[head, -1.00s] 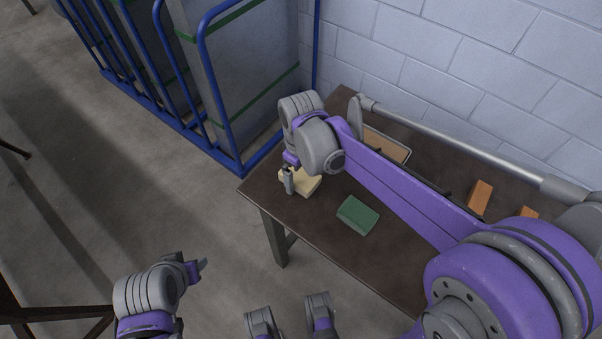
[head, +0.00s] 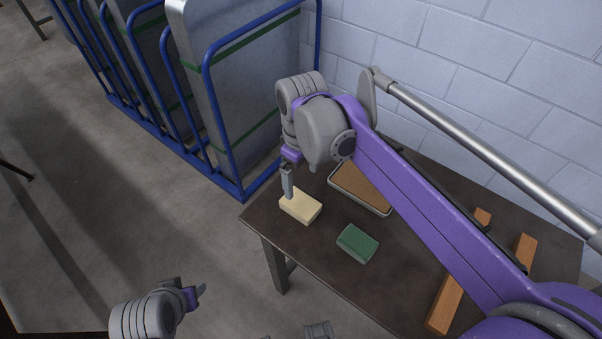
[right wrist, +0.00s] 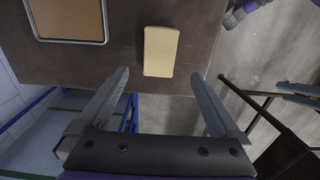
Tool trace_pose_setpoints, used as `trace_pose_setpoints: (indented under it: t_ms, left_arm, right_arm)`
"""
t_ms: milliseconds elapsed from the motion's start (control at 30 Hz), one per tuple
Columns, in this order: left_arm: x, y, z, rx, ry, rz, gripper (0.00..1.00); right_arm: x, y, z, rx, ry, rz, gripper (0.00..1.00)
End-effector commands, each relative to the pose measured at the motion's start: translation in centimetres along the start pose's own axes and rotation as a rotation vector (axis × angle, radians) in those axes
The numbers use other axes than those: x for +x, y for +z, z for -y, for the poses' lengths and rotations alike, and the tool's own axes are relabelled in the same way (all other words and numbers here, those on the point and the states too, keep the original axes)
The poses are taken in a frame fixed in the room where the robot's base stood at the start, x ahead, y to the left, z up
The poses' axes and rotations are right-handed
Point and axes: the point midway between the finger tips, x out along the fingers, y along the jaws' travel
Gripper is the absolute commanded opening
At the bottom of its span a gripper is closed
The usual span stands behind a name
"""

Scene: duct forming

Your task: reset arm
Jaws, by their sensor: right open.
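My right gripper (head: 288,193) is open and empty. In the head view it points down over a pale yellow block (head: 301,206) near the left corner of the dark table (head: 310,245). In the right wrist view the two fingers (right wrist: 158,80) stand wide apart, and the yellow block (right wrist: 160,51) lies on the table beyond their tips, not between them. My left gripper (head: 195,293) is at the lower left of the head view, off to the side of the table; whether its jaws are open is not clear.
A green block (head: 358,243) and a brown-filled tray (head: 361,189) lie on the table; my right arm partly covers the tray. Orange-brown wooden pieces (head: 445,305) lie to the right. A blue-railed cart (head: 243,192) and a white block wall (head: 470,85) stand behind.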

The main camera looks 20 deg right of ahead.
Motion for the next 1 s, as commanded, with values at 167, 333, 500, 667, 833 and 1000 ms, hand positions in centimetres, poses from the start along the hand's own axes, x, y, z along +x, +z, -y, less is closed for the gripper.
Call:
trace_pose_setpoints:
  t_ms: [167,333,500,667,833,1000]
  left_arm:
    - [0.0,0.0,0.0,0.0,0.0,0.0,0.5]
    - [-0.3,-0.2,0.0,0.0,0.0,-0.001,0.5]
    - [-1.8,-1.2,0.0,0.0,0.0,-0.007,0.5]
    - [-3.8,-2.7,0.0,0.0,0.0,-0.017,0.5]
    - [-5.5,-4.0,0.0,0.0,0.0,-0.027,0.5]
    - [-6.3,-4.8,0.0,0.0,0.0,-0.033,0.5]
  right_arm:
    - [0.0,0.0,0.0,0.0,0.0,0.0,1.0]
    - [-0.1,0.6,0.1,0.019,0.007,-0.012,1.0]
    - [-0.7,4.1,0.6,0.154,0.049,-0.096,1.0]
    - [-0.3,8.9,1.6,0.353,0.101,-0.229,1.0]
    - [1.0,12.8,2.7,0.531,0.139,-0.36,1.0]
    - [2.2,14.6,3.3,0.63,0.154,-0.438,1.0]
